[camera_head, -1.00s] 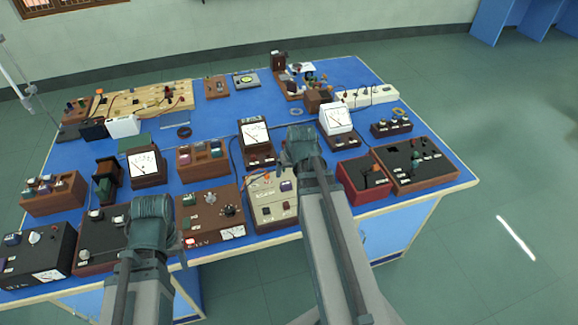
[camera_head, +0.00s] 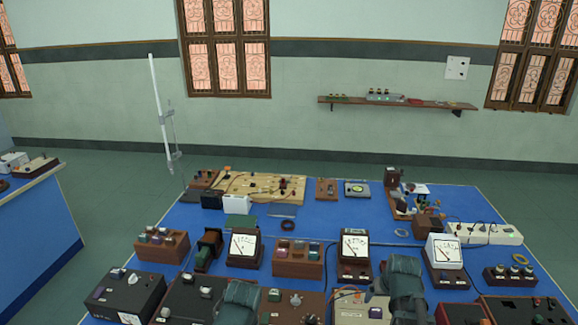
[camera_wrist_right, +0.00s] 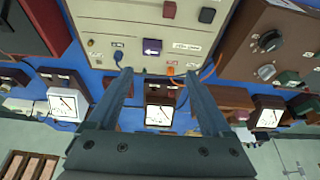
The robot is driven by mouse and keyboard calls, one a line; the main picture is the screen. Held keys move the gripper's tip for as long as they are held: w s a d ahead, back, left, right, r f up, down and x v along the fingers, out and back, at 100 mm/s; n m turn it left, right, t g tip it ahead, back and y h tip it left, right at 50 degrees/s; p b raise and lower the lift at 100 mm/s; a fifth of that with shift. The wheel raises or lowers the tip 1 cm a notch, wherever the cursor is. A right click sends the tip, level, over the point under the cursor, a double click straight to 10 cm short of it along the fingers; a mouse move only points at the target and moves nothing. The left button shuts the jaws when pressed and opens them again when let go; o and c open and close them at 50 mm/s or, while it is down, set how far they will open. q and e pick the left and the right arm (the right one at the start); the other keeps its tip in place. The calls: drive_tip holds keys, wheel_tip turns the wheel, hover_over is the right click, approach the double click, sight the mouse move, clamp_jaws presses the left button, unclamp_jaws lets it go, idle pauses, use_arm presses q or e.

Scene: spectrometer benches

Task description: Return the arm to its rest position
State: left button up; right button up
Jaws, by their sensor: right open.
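In the head view my right arm (camera_head: 405,285) rises at the bottom edge, over the front of the blue bench. Its gripper jaws are mostly hidden there. In the right wrist view the right gripper (camera_wrist_right: 158,76) is open, its two fingers apart with nothing between them. Beyond the fingers is a cream instrument box (camera_wrist_right: 135,35) with a purple arrow label; I cannot tell how close they are. My left arm (camera_head: 240,300) shows at the bottom left of centre in the head view; its jaws are hidden.
The blue bench (camera_head: 330,208) is crowded with meters (camera_head: 243,248), brown boxes (camera_head: 297,258) and a wooden circuit board (camera_head: 262,187). A white power strip (camera_head: 485,234) lies at the right. A thin stand (camera_head: 160,110) rises behind. Another bench (camera_head: 45,225) is at left.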

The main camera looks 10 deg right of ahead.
drive_tip(key=s+a+n+g, duration=0.2)
drive_tip(key=s+a, duration=0.3)
drive_tip(key=a, duration=0.8)
drive_tip(key=s+a+f+n+g, duration=0.1)
drive_tip(key=s+a+n, duration=0.3)
drive_tip(key=a, duration=1)
drive_tip(key=shift+s+a+f+g+h, duration=0.25)
drive_tip(key=shift+s+g, duration=0.55)
drive_tip(key=shift+s, duration=0.4)
